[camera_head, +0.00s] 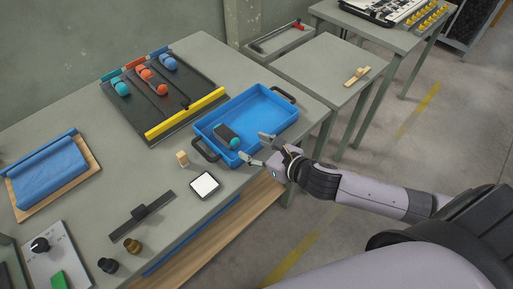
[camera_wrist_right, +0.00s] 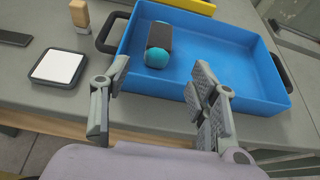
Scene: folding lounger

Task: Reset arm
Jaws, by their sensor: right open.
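My right gripper (camera_head: 256,148) is open and empty at the front edge of the blue tray in the head view. In the right wrist view its two fingers (camera_wrist_right: 160,105) stand apart, with the near part of the tray between and beyond them. The blue tray (camera_head: 268,106) has dark handles and also shows in the right wrist view (camera_wrist_right: 235,65). A dark object with a teal end (camera_head: 226,133) lies inside the tray at its left; it also shows in the right wrist view (camera_wrist_right: 158,40). My left gripper is not in view.
A dark sorting board (camera_head: 140,105) with teal, red and blue pieces and a yellow bar (camera_head: 185,113) lies behind the tray. A white-topped square pad (camera_head: 204,185) and a small wooden block (camera_head: 182,158) stand left of the tray. A blue cloth roll (camera_head: 48,172) lies at far left.

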